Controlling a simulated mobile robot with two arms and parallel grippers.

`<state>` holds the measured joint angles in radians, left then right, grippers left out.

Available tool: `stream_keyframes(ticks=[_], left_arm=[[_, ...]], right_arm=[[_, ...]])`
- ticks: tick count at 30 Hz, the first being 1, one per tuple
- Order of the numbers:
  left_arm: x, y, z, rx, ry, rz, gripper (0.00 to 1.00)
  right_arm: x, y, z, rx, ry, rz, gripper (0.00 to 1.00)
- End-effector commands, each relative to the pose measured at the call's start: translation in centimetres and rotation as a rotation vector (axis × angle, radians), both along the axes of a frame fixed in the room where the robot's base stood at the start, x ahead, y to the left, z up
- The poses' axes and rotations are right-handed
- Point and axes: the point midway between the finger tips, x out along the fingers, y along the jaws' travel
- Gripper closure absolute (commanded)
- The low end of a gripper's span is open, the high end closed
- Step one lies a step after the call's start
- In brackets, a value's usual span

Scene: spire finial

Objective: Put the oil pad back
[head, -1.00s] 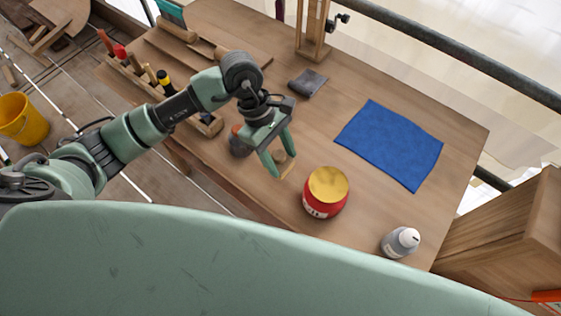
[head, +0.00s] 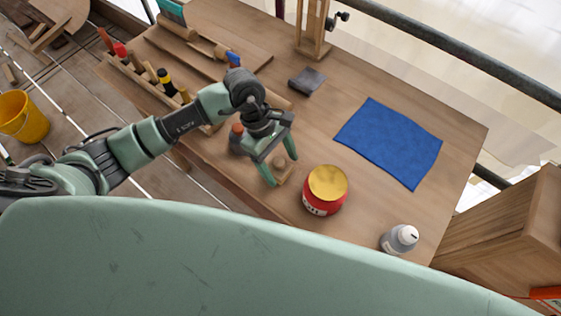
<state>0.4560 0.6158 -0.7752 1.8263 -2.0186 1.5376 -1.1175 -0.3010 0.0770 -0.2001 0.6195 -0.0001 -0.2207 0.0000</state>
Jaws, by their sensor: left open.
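My left gripper (head: 281,168) is open, with its fingers pointing down near the front edge of the wooden bench. A small tan wooden piece with a rounded knob (head: 280,163) shows between and beside its fingers. I cannot tell whether the fingers touch it. I cannot tell for certain which of these is the oil pad. My right gripper is not in view.
A red tin with a gold lid (head: 326,187) stands just right of the gripper. A grey bottle with a white cap (head: 400,239) is nearer the front right. A blue cloth (head: 392,141) lies at the right. A dark jar (head: 237,138) is close left of the gripper, near a tool rack (head: 136,76).

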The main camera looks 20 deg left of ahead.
Motion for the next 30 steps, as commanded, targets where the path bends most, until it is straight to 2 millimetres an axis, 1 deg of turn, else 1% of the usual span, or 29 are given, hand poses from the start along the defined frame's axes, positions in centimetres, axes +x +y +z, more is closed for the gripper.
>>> stream_keyframes(ticks=[5, 7, 11, 18, 21, 25, 30], left_arm=[[0.0, 0.0, 0.5, 0.000, 0.000, 0.000, 0.28], [0.2, 0.4, 0.8, 0.002, -0.004, 0.000, 0.28], [0.6, 1.3, 2.9, 0.002, -0.008, 0.000, 0.28], [1.3, 3.2, 7.7, 0.001, -0.006, 0.001, 0.28], [1.5, 3.8, 9.2, 0.001, -0.005, 0.001, 0.28], [1.7, 4.2, 10.6, 0.000, -0.003, 0.000, 0.28], [1.7, 4.5, 11.3, 0.000, 0.000, 0.000, 0.28]], right_arm=[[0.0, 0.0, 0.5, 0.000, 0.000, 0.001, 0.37], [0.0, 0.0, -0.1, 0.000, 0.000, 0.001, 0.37], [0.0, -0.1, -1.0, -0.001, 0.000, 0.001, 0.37], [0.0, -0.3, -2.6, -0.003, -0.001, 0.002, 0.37], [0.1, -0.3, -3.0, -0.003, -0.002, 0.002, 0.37], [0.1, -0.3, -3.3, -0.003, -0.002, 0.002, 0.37], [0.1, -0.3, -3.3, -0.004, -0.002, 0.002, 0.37]])
